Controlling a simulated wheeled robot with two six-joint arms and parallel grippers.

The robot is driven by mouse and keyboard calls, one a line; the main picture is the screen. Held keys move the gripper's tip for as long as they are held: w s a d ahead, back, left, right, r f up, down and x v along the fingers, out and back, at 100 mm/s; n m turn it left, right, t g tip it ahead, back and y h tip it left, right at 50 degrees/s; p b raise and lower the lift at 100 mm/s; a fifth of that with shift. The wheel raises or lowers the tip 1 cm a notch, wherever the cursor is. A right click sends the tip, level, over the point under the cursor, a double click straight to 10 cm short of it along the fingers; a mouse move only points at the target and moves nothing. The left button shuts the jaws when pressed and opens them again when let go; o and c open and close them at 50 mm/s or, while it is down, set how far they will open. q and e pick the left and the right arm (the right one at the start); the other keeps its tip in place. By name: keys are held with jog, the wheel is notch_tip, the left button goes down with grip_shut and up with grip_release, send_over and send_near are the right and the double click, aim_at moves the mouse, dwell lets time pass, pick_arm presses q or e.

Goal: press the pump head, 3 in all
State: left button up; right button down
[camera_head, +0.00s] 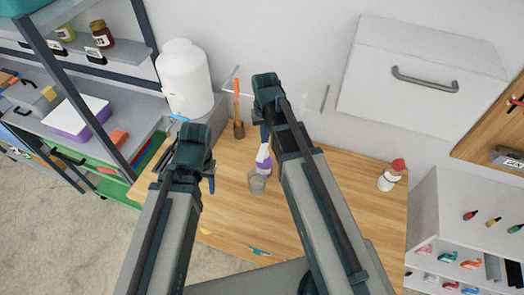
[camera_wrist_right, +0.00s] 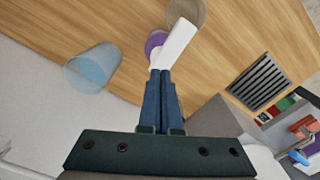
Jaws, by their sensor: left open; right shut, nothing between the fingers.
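A white pump bottle with a purple band (camera_head: 264,157) stands on the wooden table, below my right gripper. In the right wrist view its white pump head (camera_wrist_right: 180,42) is just beyond the fingertips, with purple (camera_wrist_right: 155,42) showing beside it. My right gripper (camera_head: 265,134) is shut and empty, its blue fingers (camera_wrist_right: 161,75) together and pointing at the pump head. Whether they touch it I cannot tell. My left gripper (camera_head: 190,167) is open and empty over the table's left end, away from the bottle.
A grey cup (camera_head: 257,184) stands close in front of the bottle. A brown holder (camera_head: 239,130) with an orange-handled tool is behind it. A white jug (camera_head: 184,80) and shelves are at left; a red-capped bottle (camera_head: 391,176) stands right.

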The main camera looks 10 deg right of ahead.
aim_at(265, 145)
jog(key=shift+f, duration=0.2)
jog(key=shift+f+b, duration=1.55)
jog(key=shift+b, duration=0.2)
jog(key=shift+r, duration=0.15)
jog(key=shift+r+p, duration=1.6)
jog(key=shift+p, duration=0.2)
jog(key=shift+f, duration=0.2)
jog(key=shift+f+b, duration=1.45)
jog(key=shift+b, duration=0.25)
jog(key=shift+r+p, duration=1.65)
jog(key=shift+p, duration=0.05)
